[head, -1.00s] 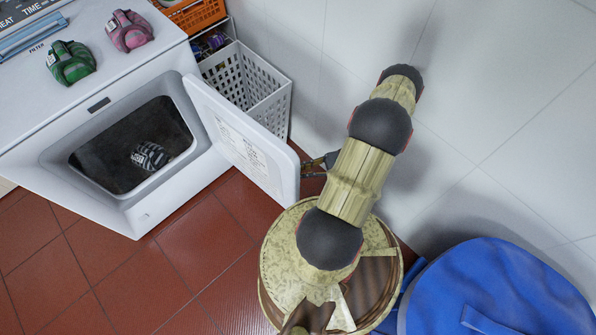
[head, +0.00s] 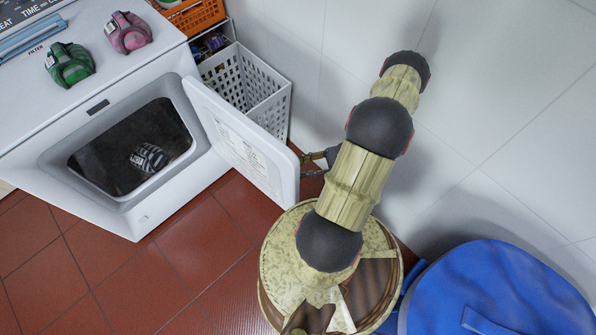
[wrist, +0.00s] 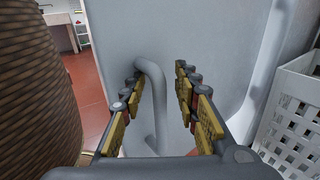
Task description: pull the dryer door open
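The white dryer door (head: 240,140) stands wide open in the head view, swung out to the right of the dryer's dark opening (head: 110,155). In the wrist view its pale outer face (wrist: 220,50) fills the middle. A grey bar handle (wrist: 150,72) curves out from that face. My gripper (wrist: 158,78) is open, with its yellow-padded fingers on either side of the handle. The handle lies nearer the left finger, and a gap shows to the right finger. In the head view my gripper (head: 316,160) is at the door's right side, partly hidden by my arm.
A striped ball-like bundle (head: 149,158) lies inside the dryer (head: 60,115). Green (head: 70,65) and pink (head: 128,33) bundles sit on top. A white perforated basket (head: 262,95) stands behind the door. A blue bag (head: 500,290) is at lower right. Red floor (head: 200,240) is clear before the dryer.

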